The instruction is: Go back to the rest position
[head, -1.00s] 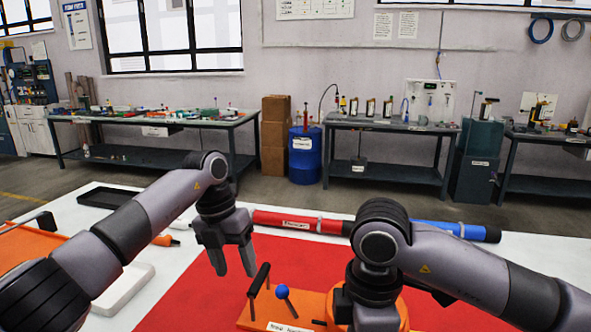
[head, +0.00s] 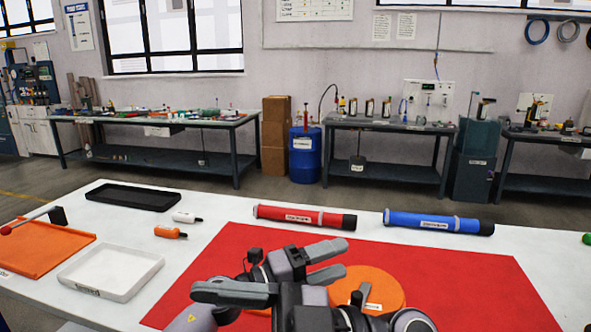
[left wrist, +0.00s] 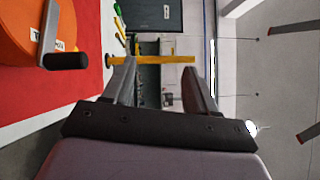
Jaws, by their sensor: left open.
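My left gripper (head: 344,256) is at the bottom centre of the head view, pointing right, with its two fingers apart and nothing between them. It also shows open and empty in the left wrist view (left wrist: 160,75). My right gripper (head: 225,293) seems to be the one pointing left, low in front of the red mat; its jaw gap is unclear. The orange round-ended base (head: 388,287) with a label lies behind the grippers, partly hidden. The red pump tube (head: 290,214) and the blue pump tube (head: 430,222) lie along the back of the white table, apart from both grippers.
The red mat (head: 480,270) covers the table's middle. On the left are a black tray (head: 130,197), a white tray (head: 80,283), an orange tray (head: 40,255) with a hammer-like tool (head: 40,215), and white (head: 185,217) and orange bottles (head: 168,232). Workbenches stand far behind.

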